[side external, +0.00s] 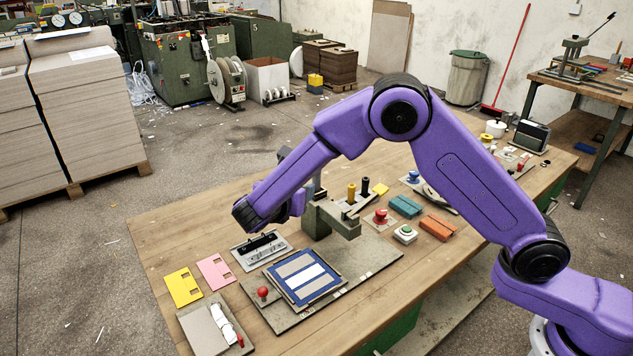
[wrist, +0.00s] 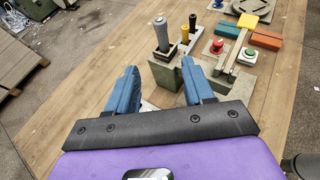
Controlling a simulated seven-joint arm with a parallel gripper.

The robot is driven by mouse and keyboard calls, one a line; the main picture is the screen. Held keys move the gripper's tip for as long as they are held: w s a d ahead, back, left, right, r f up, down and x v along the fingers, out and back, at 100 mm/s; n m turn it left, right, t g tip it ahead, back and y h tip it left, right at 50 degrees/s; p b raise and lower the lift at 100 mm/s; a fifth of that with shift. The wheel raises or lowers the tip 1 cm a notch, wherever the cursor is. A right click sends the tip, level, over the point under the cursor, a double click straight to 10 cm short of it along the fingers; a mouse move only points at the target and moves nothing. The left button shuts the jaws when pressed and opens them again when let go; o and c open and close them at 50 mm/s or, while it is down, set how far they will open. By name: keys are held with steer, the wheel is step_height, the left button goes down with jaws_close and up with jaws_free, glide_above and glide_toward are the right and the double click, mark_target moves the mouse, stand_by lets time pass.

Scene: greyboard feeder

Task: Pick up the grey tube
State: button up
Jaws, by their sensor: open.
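The grey tube (wrist: 161,32) stands upright at the top of the wrist view, with a dark flared foot on a grey-green block. In the side view, a grey upright piece (side external: 317,184), seemingly this tube, shows beside my purple wrist and is partly hidden. My gripper (wrist: 160,66) is open, its two blue fingers apart with nothing held between them. In the wrist picture the tube lies beyond the fingertips, roughly in line with the gap. The distance to it is hard to tell.
A yellow tube (side external: 351,193) and a black tube (side external: 365,186) stand close to the right. The grey-green bracket (side external: 345,227), red button (side external: 380,216) and green button (side external: 405,232) are nearby. A blue-framed panel (side external: 304,276) lies in front. Bare wood (wrist: 105,62) shows left of the tube.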

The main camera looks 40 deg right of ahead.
mark_target(315, 178)
steer(key=x, duration=0.9)
steer(key=shift+w+d+f, duration=0.15)
steer(key=shift+w+d, duration=0.05)
steer(key=shift+d, duration=0.15)
steer(key=shift+x, duration=2.55)
steer(key=shift+s+d, duration=0.1)
steer(key=shift+d, duration=0.05)
jaws_close()
